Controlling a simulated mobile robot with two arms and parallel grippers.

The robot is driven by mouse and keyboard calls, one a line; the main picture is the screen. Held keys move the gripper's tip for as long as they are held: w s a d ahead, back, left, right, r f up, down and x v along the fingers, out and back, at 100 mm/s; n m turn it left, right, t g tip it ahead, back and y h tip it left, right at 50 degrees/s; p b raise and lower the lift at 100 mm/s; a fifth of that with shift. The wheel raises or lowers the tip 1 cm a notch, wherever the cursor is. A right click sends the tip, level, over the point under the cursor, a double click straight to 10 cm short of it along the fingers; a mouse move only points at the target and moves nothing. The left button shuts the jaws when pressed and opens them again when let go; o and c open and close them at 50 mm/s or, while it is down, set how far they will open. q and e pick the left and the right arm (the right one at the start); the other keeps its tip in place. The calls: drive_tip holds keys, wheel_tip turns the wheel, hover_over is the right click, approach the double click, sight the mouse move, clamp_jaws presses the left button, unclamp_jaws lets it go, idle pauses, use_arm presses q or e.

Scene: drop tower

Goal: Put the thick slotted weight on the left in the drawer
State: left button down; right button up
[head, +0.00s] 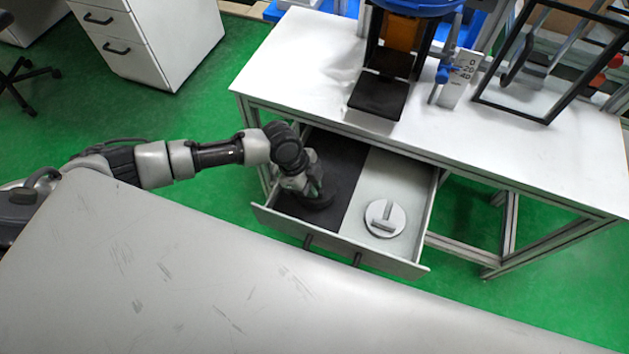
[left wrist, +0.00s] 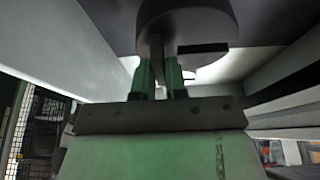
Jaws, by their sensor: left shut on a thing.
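The drawer (head: 400,262) is pulled out of the white table and stands open. My left gripper (head: 312,190) reaches down into its left part, over a black mat (head: 338,158). It is shut on a dark round slotted weight (head: 321,203), partly hidden by the gripper in the head view. In the left wrist view the weight (left wrist: 205,22) shows as a grey disc with a slot, the green fingers (left wrist: 160,75) at it. I cannot tell whether it touches the mat. A second, light slotted weight (head: 378,226) lies flat in the right part. My right gripper is not in view.
The white table (head: 300,65) stands behind the drawer, with a drop tower with a black plate (head: 378,96), a scale card (head: 461,82) and a black frame (head: 515,112) on it. The drawer walls stand close around my left gripper. A grey surface (head: 200,270) fills the front.

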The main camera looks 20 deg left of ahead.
use_arm(q)
drive_tip(key=shift+w+d+f, duration=0.1)
drive_tip(key=shift+w+f, duration=0.05)
drive_tip(key=shift+f, duration=0.95)
drive_tip(key=c, duration=1.6)
unclamp_jaws()
drive_tip(key=shift+f, duration=0.3)
drive_tip(key=o, duration=0.4)
drive_tip(key=shift+s, duration=0.2)
drive_tip(key=shift+o, duration=0.2)
drive_tip(key=shift+r, duration=0.15)
drive_tip(key=p+v, duration=0.1)
drive_tip(key=v, duration=1.1)
drive_tip(key=shift+w, duration=0.1)
